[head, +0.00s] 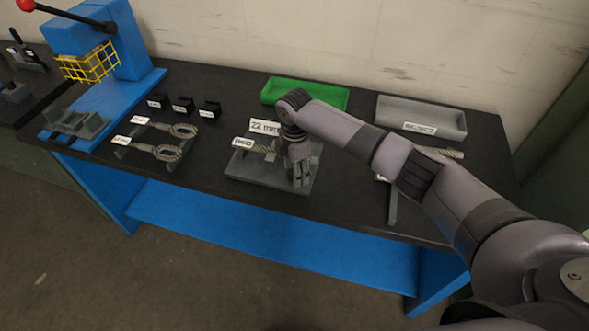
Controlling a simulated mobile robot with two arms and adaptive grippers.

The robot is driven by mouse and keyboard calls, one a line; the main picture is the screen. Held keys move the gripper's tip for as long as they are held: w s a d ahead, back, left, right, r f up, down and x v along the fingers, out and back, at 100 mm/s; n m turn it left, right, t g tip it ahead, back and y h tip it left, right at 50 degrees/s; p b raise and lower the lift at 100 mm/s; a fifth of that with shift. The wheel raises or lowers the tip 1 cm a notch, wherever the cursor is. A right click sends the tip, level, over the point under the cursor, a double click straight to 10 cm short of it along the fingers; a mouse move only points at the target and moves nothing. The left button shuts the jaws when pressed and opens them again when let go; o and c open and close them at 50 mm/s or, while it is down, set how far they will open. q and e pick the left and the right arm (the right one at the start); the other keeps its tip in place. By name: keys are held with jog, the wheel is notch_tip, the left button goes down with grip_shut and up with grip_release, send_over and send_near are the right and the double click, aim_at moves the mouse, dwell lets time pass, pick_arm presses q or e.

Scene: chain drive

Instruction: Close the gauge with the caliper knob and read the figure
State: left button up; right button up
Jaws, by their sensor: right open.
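The gauge (256,170) is a grey block with labels on the dark bench top, near its front middle. A white label reading "22 mm" (264,128) stands at its back, and a smaller tag sits at its left. My right gripper (301,179) points down over the right half of the gauge. Its fingers are open. The caliper knob cannot be made out; my gripper and wrist cover that part. I cannot tell whether the fingers touch the gauge. My left gripper is not in view.
A green tray (335,98) and a grey tray (421,116) stand at the back. Two labelled rod-like parts with looped ends (170,152), several small black blocks (183,105) and a blue press (121,62) with a yellow guard are left. A wall closes the back.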

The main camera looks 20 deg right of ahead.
jog(key=shift+r, duration=0.1)
notch_tip(320, 180, up, 12)
dwell(0.5)
dwell(0.4)
